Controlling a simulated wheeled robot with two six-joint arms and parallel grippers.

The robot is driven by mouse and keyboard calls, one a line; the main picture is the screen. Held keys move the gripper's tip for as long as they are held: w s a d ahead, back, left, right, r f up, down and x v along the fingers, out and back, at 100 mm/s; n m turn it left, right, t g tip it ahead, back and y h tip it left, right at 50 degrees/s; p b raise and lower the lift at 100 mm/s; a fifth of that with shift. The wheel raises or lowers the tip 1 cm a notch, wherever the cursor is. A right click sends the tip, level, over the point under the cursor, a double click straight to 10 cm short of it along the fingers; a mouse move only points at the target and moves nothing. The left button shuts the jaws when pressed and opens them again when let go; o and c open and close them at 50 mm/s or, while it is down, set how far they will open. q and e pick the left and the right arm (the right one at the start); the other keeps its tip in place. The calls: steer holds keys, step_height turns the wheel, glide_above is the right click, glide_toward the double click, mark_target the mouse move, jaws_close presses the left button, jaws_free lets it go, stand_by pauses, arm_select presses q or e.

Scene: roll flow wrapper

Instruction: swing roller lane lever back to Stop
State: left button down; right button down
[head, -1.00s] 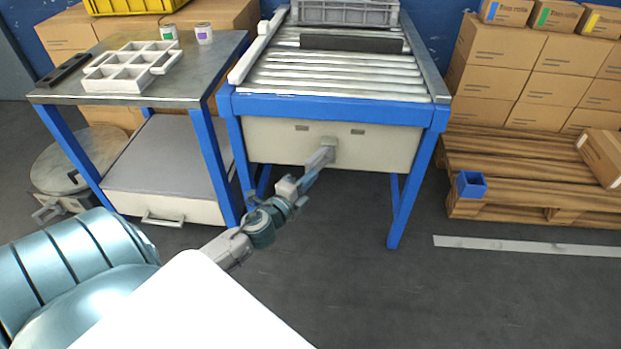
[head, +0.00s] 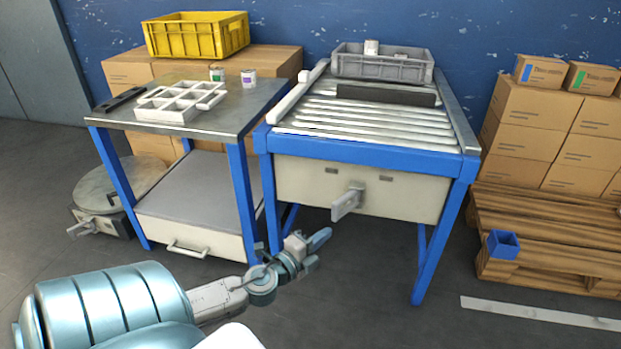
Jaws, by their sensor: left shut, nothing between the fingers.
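The roller lane (head: 375,115) stands at centre right on a blue frame, with a beige panel (head: 405,195) on its front. The grey lever (head: 347,204) sticks out from that panel, slanting down to the left from its pivot. Two small dark marks sit above it on the panel; any wording is too small to read. My left gripper (head: 326,236) is shut and empty, in front of the panel, below and a little left of the lever, apart from it. My right gripper is not in view.
A grey crate (head: 384,66) and a dark bar (head: 386,95) sit on the rollers. A metal-topped table (head: 215,124) with a white divided tray (head: 168,115) stands left. A pallet (head: 560,238) with cartons stands right. The floor in front is clear.

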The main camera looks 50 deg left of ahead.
arm_select(q)
steer(key=shift+s+a, duration=0.25)
steer(key=shift+s, duration=0.55)
steer(key=shift+s+a, duration=0.2)
steer(key=shift+s, duration=0.6)
